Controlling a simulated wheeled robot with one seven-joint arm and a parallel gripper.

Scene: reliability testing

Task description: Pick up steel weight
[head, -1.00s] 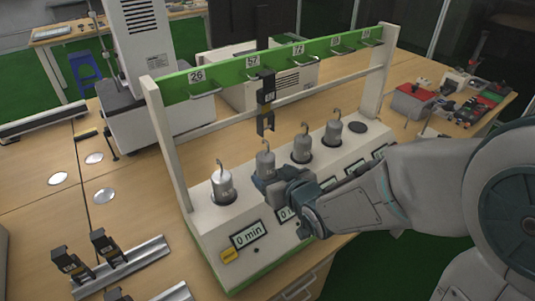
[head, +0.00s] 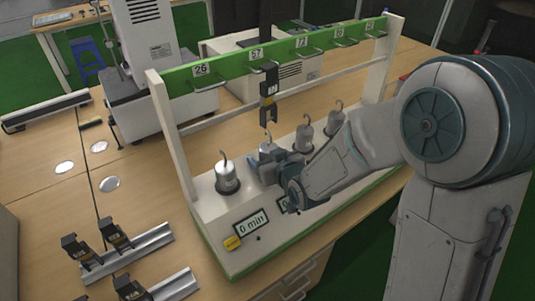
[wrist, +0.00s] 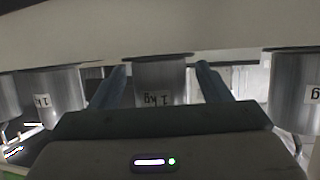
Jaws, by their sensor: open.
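Several steel weights with hooks on top stand in a row on the white test stand (head: 215,222). The leftmost weight (head: 227,178) is fully in view. The second weight (head: 267,158) is partly covered by my gripper (head: 277,166). In the wrist view the picture is upside down, and a weight marked 1 kg (wrist: 160,80) sits between the two blue fingers of my gripper (wrist: 161,82). The fingers are open, one on each side, with a gap visible at both sides. Neighbouring weights show at the left (wrist: 60,92) and right (wrist: 293,90). Two more weights (head: 305,138) stand farther right.
A green numbered bar (head: 230,70) with hooks crosses above the weights. A black clamp (head: 269,92) hangs from it over the second weight. Metal rails with black clamps (head: 115,234) lie on the table at the lower left.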

